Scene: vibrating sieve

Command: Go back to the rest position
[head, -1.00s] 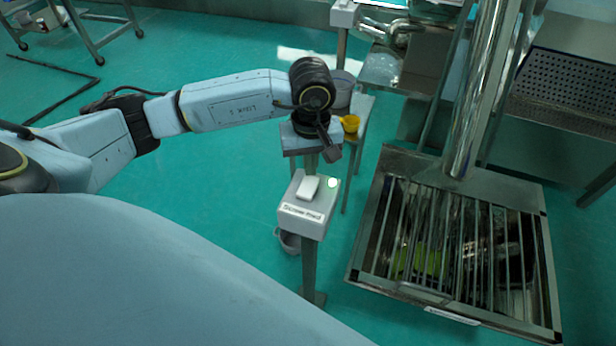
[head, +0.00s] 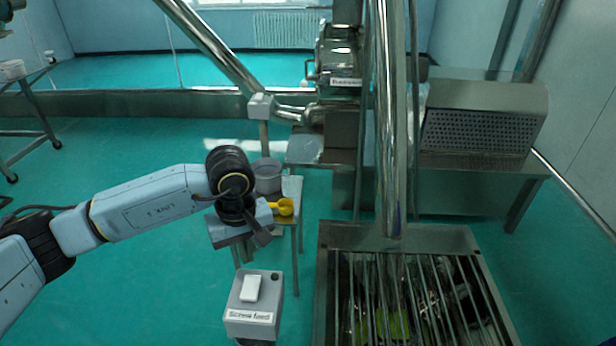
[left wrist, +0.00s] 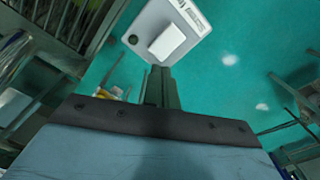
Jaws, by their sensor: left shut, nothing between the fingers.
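My left arm comes in from the left in the head view. Its gripper (head: 262,238) points down and toward the right, shut and empty, above and behind the white screw feed box (head: 252,305). It looks clear of the box. The box stands on a post and has a white rocker switch (head: 251,286) and a dark round button (head: 275,276) on top. In the left wrist view the box (left wrist: 150,22) shows upside down near the top, and a blue block of my own wrist fills the bottom. My right gripper is not in view.
A yellow scoop (head: 284,207) and a grey bucket (head: 267,176) are on a small stand behind my left gripper. The steel sieve trough (head: 325,290) with bars is at the lower right. A perforated steel cabinet (head: 482,130) stands behind it. Green floor at left is open.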

